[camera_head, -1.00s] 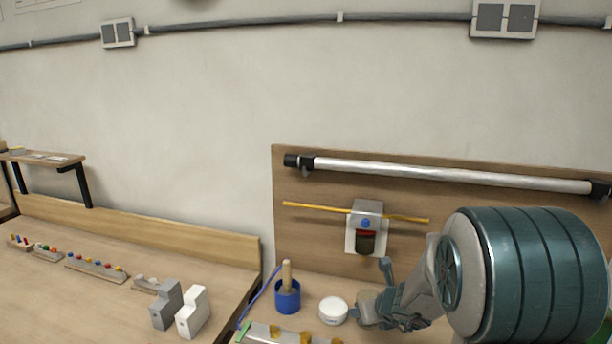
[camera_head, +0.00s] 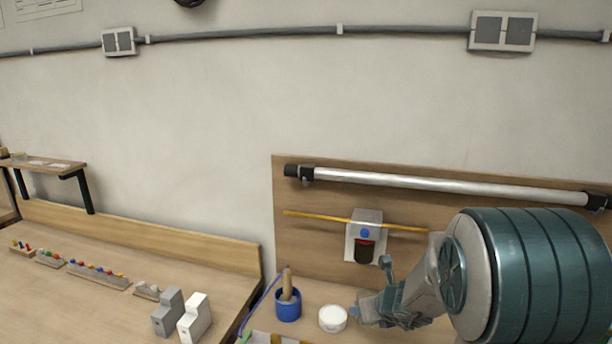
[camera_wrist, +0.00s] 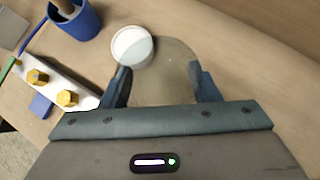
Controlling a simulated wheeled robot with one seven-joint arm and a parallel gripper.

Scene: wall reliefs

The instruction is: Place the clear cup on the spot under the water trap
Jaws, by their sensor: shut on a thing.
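The clear cup (camera_wrist: 170,85) is see-through and sits between the two dark fingers of my gripper (camera_wrist: 163,88), which is shut on it. In the head view my gripper (camera_head: 380,308) is at the lower right, and the cup is hard to make out there. In the wrist view this white piece (camera_wrist: 130,44) partly overlaps the cup's edge.
A blue pot (camera_head: 288,306) with a wooden handle stands left of the white piece. A metal strip with brass knobs (camera_wrist: 66,98) lies nearby. A yellow rod (camera_head: 318,215) and a silver tube (camera_head: 440,184) cross the backboard. Bench right of the cup looks clear.

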